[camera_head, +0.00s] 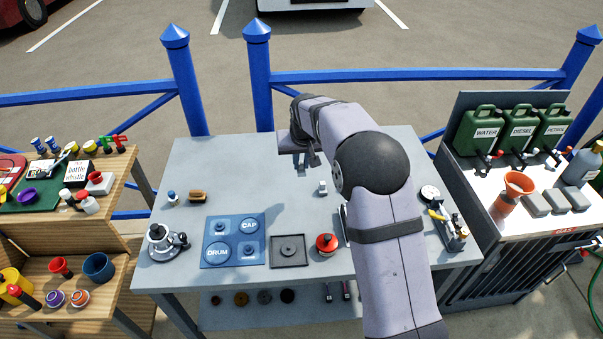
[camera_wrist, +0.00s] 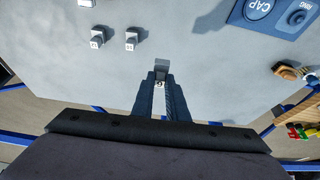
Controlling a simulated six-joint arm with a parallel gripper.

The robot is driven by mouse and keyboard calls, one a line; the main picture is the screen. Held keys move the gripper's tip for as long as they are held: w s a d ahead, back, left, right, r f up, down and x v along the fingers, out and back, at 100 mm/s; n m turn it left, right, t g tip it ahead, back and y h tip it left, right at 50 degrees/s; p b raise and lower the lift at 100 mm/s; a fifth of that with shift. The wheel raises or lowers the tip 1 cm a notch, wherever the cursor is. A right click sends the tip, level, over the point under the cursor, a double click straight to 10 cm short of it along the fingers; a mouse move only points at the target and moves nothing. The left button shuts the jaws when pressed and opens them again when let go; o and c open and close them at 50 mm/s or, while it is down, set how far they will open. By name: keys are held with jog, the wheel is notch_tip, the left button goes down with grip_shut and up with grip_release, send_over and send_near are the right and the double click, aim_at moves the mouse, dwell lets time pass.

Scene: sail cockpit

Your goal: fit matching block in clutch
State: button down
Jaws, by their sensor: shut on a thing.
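My gripper (camera_head: 303,163) hangs over the back middle of the grey table, partly hidden by my arm. In the wrist view my gripper (camera_wrist: 160,90) is shut on a small grey block (camera_wrist: 161,66), which sits between the fingertips. A mark on it is too small to read. Two similar marked blocks (camera_wrist: 97,41) (camera_wrist: 131,38) stand on the table nearby, apart from my gripper. One such block shows in the head view (camera_head: 322,187). A device with a yellow lever (camera_head: 452,233) stands at the table's right; I cannot tell whether it is the clutch.
A blue board (camera_head: 210,262) marked CAP and DRUM lies left of a dark square tray (camera_head: 290,264). A metal winch-like part (camera_head: 166,240) stands far left. A red-topped pot (camera_head: 327,245) is right of the tray. Blue railings run behind. The table's back left is clear.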

aim_at(302, 171)
jog(key=shift+r, duration=0.35)
jog(key=shift+r, duration=0.1)
jog(key=shift+r+p, duration=1.35)
jog(key=shift+r, duration=0.05)
